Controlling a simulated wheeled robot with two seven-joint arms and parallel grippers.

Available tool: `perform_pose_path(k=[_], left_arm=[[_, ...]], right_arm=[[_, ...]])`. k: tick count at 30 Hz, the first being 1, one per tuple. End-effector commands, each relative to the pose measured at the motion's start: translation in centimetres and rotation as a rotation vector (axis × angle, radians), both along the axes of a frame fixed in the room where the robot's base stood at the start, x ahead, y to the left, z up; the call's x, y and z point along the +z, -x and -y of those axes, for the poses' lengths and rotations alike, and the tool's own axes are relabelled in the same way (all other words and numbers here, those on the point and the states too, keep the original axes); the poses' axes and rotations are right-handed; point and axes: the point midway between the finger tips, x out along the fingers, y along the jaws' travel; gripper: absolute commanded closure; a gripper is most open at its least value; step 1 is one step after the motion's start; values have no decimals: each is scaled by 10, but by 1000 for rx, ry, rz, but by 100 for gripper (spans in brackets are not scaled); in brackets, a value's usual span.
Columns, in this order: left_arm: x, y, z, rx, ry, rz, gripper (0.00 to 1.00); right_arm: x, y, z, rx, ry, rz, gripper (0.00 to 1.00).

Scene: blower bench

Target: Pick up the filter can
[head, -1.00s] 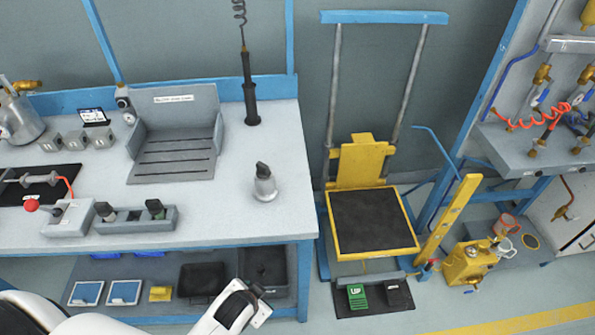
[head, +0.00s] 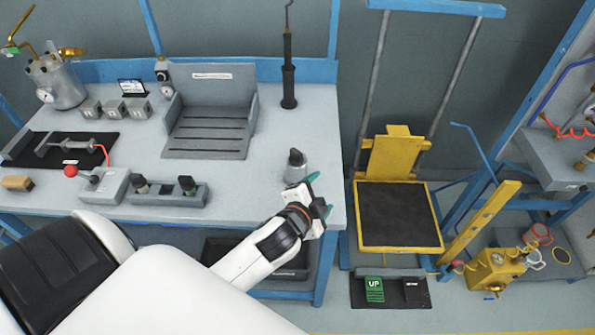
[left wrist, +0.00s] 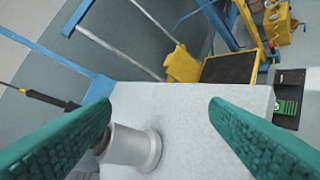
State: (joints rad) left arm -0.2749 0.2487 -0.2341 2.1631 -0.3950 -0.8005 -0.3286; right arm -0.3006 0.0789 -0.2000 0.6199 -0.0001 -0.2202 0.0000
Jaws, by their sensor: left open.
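The filter can (head: 296,160), a small grey can with a dark top, stands near the right end of the bench top. My left gripper (head: 318,194) is open and empty just in front of it and slightly to the right. In the left wrist view the can (left wrist: 133,148) shows beyond the green left finger, which hides part of it. The can is off-centre toward that finger, and the gap between the fingertips (left wrist: 160,106) is empty. My right gripper is in neither view.
A switch block (head: 180,195) lies to the left. The yellow lift platform (head: 398,250) stands beyond the bench's right edge.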

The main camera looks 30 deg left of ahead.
Motion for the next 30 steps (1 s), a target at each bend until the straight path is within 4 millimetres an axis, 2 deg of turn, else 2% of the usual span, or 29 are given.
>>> perform_pose_path(k=[1, 5, 6, 9, 12, 15, 18, 20, 23, 24, 26, 29, 30], left_arm=[[16, -14, 3, -45, -67, 75, 30], [71, -50, 21, -205, -324, 329, 30], [93, -60, 31, -268, -435, 429, 30], [141, -74, 65, -439, -744, 690, 30], [171, -75, 102, -609, -1072, 935, 30], [180, -67, 134, -788, -1406, 1160, 30], [169, -60, 154, -986, -1737, 1360, 30], [155, -57, 157, -1119, -1928, 1465, 30], [126, -57, 143, -1382, -2225, 1610, 30], [113, -59, 131, 1424, 2203, -1565, 30], [97, -63, 106, 1408, 2021, -1397, 30], [80, -71, 48, 1413, 1725, -1148, 30], [78, -74, 24, 1425, 1616, -1061, 30]], right_arm=[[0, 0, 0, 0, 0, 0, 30], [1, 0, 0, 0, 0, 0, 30], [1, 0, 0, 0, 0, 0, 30], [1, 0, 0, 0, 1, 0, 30], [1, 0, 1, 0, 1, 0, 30], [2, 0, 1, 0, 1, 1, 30], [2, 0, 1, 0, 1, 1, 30], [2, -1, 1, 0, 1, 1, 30], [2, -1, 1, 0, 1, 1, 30], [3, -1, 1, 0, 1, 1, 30], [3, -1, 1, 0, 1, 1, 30], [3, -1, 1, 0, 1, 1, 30], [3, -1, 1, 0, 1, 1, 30]])
